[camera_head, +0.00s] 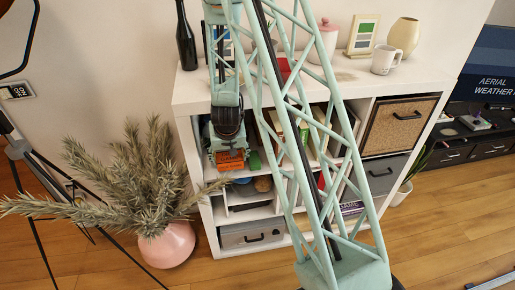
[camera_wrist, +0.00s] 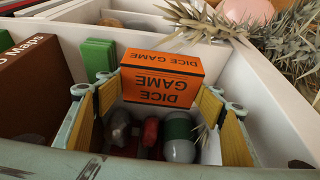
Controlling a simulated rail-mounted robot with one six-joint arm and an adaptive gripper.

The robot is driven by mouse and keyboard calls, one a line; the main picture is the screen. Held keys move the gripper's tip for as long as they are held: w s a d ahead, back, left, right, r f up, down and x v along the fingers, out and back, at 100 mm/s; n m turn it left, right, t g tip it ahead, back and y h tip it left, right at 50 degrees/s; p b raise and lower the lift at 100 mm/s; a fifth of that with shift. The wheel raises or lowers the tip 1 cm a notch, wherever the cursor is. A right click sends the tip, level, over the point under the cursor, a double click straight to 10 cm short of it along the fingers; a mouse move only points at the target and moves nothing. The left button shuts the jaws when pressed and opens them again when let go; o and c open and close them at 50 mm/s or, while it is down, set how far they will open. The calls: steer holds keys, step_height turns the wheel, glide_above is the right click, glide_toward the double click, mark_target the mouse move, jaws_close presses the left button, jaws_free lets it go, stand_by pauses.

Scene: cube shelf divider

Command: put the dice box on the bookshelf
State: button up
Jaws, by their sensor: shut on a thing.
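The dice box (camera_head: 229,160) is a small orange box with black "DICE GAME" lettering. In the wrist view the dice box (camera_wrist: 160,78) shows upside down between the fingertips. My gripper (camera_wrist: 158,90) is shut on it, with yellow-lined fingers at its left and right sides. In the head view my gripper (camera_head: 229,148) points down, with the box at its lower end, in front of the upper left compartment of the white bookshelf (camera_head: 192,150). I cannot tell whether the box touches the shelf. Its far side is hidden.
Books (camera_head: 280,130) fill the compartment right of the box. A green box (camera_wrist: 98,58) and a brown book (camera_wrist: 30,80) are close to my fingers. A pink vase (camera_head: 166,245) with dry grass stands left of the shelf. A black bottle (camera_head: 186,40) stands on top.

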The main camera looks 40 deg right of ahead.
steer(key=shift+f+b, duration=0.5)
steer(key=shift+f, duration=0.95)
steer(key=shift+f, duration=0.15)
steer(key=o, duration=0.7)
steer(key=shift+r, duration=0.2)
steer(key=shift+p+v, duration=1.85)
steer(key=shift+v, duration=4.15)
steer(key=shift+a+r, duration=0.1)
